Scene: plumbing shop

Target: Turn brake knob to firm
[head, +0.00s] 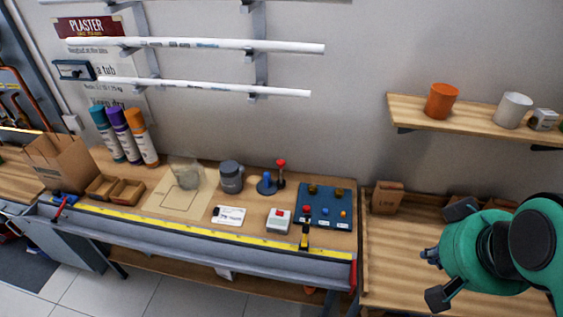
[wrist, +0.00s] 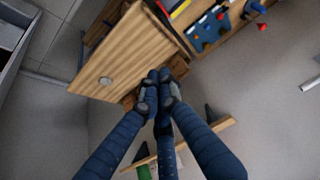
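No readable label picks out the brake knob. A blue panel (head: 343,222) on the bench carries brass pieces at its back and small red, blue and orange knobs at its front. The panel also shows in the wrist view (wrist: 197,44). My gripper (head: 432,277) is at the right in the head view, above the wooden surface and well apart from the panel. In the wrist view, the dark fingers of my gripper (wrist: 159,92) converge near a wooden edge, and no held object is visible. Their true spacing is unclear.
A yellow strip (head: 190,229) runs along the front edge. A shelf (head: 470,117) holds cups above my gripper. Cardboard boxes (head: 387,197) stand below it.

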